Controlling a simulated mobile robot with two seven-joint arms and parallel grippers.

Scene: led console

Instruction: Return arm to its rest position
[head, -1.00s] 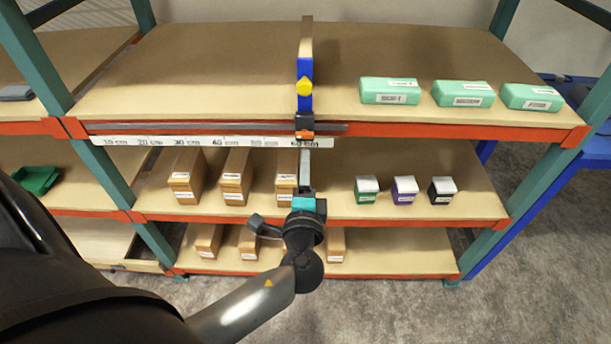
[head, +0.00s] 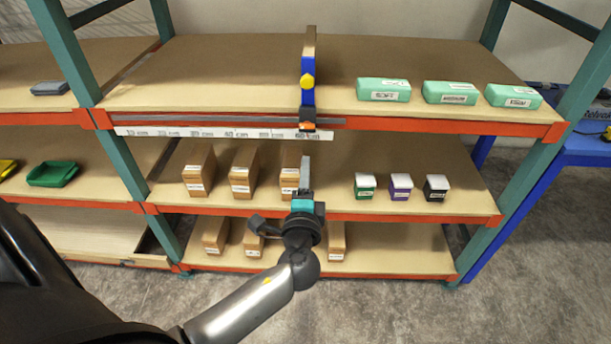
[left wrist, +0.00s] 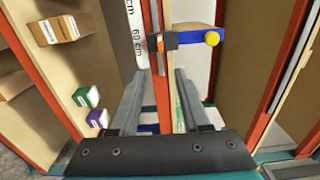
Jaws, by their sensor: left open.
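My left gripper (head: 304,175) is in front of the shelf rack, just below the top shelf's front edge. It is open and empty, with its fingers pointing at the rack. In the left wrist view its two fingers (left wrist: 155,100) stand apart, with the red shelf edge showing between them. A blue upright divider (head: 308,92) with a yellow knob (head: 307,81) stands on the top shelf, just beyond the fingertips. Its black and orange clamp (head: 307,127) sits on the front rail near the 60 cm end of the scale, and shows apart from the fingers in the left wrist view (left wrist: 163,42).
Green boxes (head: 450,93) stand on the top shelf at the right. Brown boxes (head: 243,172) and small green, purple and black boxes (head: 400,187) stand on the middle shelf. More brown boxes (head: 215,236) stand below. The floor (head: 390,310) in front is clear.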

